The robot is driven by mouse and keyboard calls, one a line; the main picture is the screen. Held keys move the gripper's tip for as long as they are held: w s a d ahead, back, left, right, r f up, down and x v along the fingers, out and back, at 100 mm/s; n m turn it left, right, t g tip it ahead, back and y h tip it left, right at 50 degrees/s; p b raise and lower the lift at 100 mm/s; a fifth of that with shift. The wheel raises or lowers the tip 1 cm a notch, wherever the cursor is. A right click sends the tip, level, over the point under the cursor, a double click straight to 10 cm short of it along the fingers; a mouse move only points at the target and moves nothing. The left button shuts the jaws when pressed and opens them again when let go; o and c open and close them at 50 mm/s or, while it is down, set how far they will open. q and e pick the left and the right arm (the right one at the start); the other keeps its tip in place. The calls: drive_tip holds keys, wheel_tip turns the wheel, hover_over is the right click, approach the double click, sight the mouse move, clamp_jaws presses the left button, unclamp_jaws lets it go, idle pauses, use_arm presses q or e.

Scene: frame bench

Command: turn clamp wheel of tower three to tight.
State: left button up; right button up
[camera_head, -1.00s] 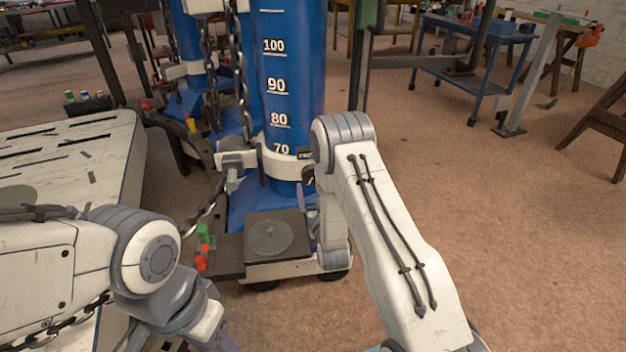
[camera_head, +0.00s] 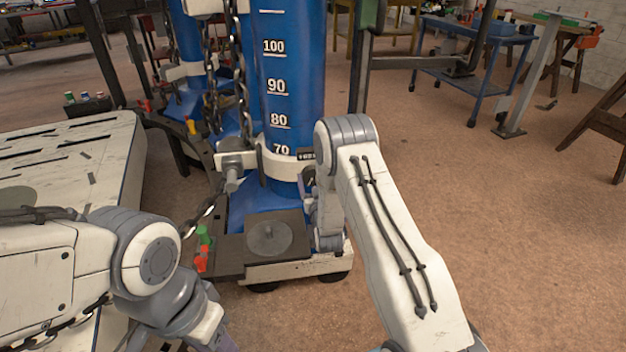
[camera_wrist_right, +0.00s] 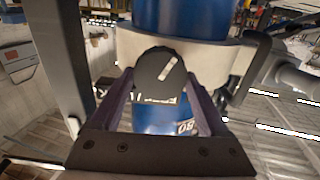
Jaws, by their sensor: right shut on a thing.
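The blue tower (camera_head: 290,90) with white scale numbers stands in the middle of the head view, with a white collar (camera_head: 285,165) around it. In the right wrist view a dark round clamp wheel (camera_wrist_right: 150,72) with a pale bar mark sits in front of the collar. The mark slants up to the right. My right gripper (camera_wrist_right: 160,85) is shut on the wheel, one purple finger on each side. In the head view my right wrist mostly hides that spot. A label behind the wheel is partly covered and unreadable. My left gripper (camera_head: 222,345) is cut off at the bottom edge.
A dark plate with a grey disc (camera_head: 268,238) lies at the tower's foot. Chains (camera_head: 240,90) hang left of the tower. A pale slotted table (camera_head: 70,160) stands at left. Open floor (camera_head: 500,220) lies right, with a blue cart (camera_head: 475,50) behind.

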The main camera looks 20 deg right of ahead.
drive_tip(key=shift+m, duration=0.3)
drive_tip(key=shift+d+f+m+b, duration=0.15)
drive_tip(key=shift+m+b, duration=3.45)
drive_tip(key=shift+m, duration=3.9)
drive_tip(key=shift+a+f+m+b, duration=0.15)
drive_tip(key=shift+m+b, duration=3.45)
drive_tip(key=shift+m, duration=3.9)
drive_tip(key=shift+d, duration=0.1)
